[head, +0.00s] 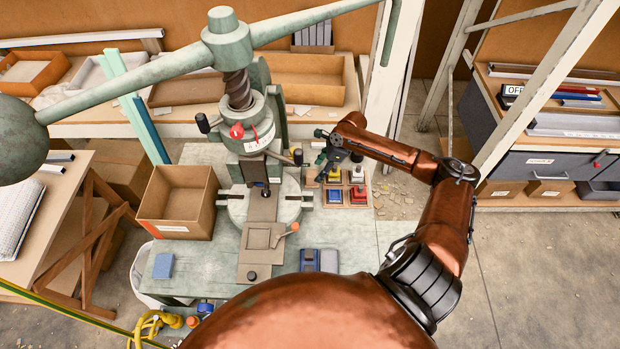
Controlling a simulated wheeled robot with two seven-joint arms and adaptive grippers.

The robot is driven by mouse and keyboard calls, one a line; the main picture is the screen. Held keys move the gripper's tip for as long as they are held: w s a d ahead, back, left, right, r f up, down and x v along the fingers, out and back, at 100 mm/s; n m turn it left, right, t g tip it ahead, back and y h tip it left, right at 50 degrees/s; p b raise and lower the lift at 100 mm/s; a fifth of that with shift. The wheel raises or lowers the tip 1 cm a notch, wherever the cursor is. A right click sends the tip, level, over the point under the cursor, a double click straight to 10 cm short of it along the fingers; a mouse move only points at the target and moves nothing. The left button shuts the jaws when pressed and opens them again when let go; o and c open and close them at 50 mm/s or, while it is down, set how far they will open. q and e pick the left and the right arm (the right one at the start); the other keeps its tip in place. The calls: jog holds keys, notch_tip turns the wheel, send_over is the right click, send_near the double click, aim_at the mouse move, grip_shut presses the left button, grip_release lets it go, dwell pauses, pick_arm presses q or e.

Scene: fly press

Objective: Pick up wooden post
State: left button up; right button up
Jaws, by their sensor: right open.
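My right gripper (324,160) is open above the left part of a small wooden tray (358,206) to the right of the fly press. The tray has compartments with small blocks, among them a yellow block (334,176), a red block (358,194) and a blue block (334,196). The gripper hides part of the tray's back left. I cannot make out a wooden post for certain; it may be hidden by the gripper or too small to tell. My left gripper is not in view.
The green fly press (236,52) with its long bar stands left of my right arm. An open cardboard box (178,200) is left of it. A tool with an orange handle (287,232) lies near the press bed.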

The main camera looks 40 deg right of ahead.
aim_at(313, 173)
jog(key=x, duration=0.3)
jog(key=w+x, duration=0.1)
jog(key=x, duration=0.2)
jog(key=shift+a, duration=0.15)
jog(key=shift+c, duration=0.6)
jog(key=c, duration=1.1)
jog(key=shift+c, duration=0.3)
jog(key=shift+r, duration=0.15)
